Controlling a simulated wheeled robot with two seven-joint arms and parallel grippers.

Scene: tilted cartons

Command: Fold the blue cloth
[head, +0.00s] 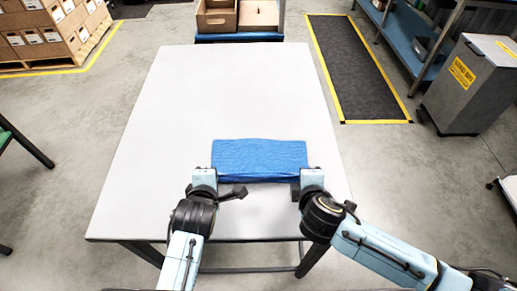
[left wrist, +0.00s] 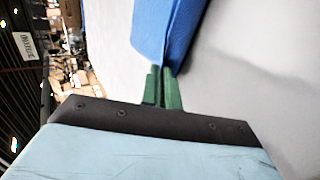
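The blue cloth (head: 260,157) lies as a wide rectangle on the front half of the white table, with a darker strip along its near edge. My left gripper (head: 207,172) is at its near left corner. In the left wrist view the green fingers (left wrist: 162,75) are close together, and the cloth (left wrist: 168,28) runs to their tips, apparently pinched between them. My right gripper (head: 306,172) is at the near right corner. Its fingertips are hidden, so I cannot tell whether it grips the cloth.
The white table (head: 235,85) is bare beyond and beside the cloth. A grey bin (head: 470,85) and a dark floor mat (head: 360,65) are to the right.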

